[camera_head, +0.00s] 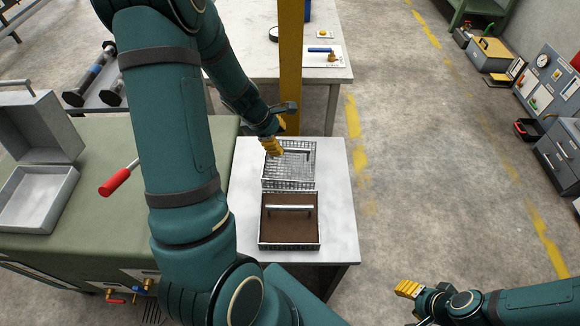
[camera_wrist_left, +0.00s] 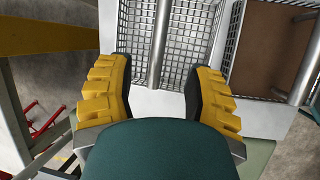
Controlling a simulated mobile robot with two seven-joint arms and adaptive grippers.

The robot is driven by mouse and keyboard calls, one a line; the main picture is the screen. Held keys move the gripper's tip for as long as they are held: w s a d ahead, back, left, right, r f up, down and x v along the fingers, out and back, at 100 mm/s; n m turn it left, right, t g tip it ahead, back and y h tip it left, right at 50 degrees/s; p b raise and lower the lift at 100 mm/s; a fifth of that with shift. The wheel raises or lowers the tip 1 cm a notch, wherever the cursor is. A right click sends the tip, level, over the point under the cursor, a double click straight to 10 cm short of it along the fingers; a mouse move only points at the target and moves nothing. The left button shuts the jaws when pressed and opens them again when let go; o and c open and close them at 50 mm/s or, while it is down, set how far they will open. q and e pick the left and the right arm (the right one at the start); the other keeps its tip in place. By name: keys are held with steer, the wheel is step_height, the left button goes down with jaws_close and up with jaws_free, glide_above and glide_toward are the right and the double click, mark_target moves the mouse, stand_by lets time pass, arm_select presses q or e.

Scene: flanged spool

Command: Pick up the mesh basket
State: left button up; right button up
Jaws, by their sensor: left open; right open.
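The mesh basket (camera_head: 289,174) is a silver wire basket with a bar handle, standing at the back of the white table. In the left wrist view the basket (camera_wrist_left: 192,62) lies beyond my fingers, with its handle bar (camera_wrist_left: 161,40) running between them. My left gripper (camera_head: 272,146) is open at the basket's back left, close to the handle; it also shows in the left wrist view (camera_wrist_left: 158,92), fingers spread and nothing held. I cannot tell whether a finger touches the basket. My right gripper (camera_head: 407,289) is open and empty, out over the floor at lower right.
A second basket (camera_head: 289,230) with a brown inside and a handle stands just in front on the same white table (camera_head: 338,200). A yellow post (camera_head: 290,65) rises behind. A green bench (camera_head: 100,205) with a grey open box (camera_head: 38,200) is at left.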

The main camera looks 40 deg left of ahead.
mark_target(285, 148)
arm_select(q)
steer(key=shift+x, duration=0.9)
steer(key=b+x, duration=0.1)
steer(key=x, duration=0.1)
steer(key=b+x, duration=0.1)
steer(key=x, duration=0.1)
steer(key=shift+a+f+b, duration=0.15)
steer(key=shift+a+b, duration=0.05)
steer(key=shift+b, duration=0.1)
steer(key=shift+w+d+f, duration=0.1)
steer(key=shift+w+f, duration=0.1)
steer(key=shift+f, duration=0.15)
steer(key=shift+o, duration=0.3)
steer(key=shift+r, duration=0.1)
jaws_close()
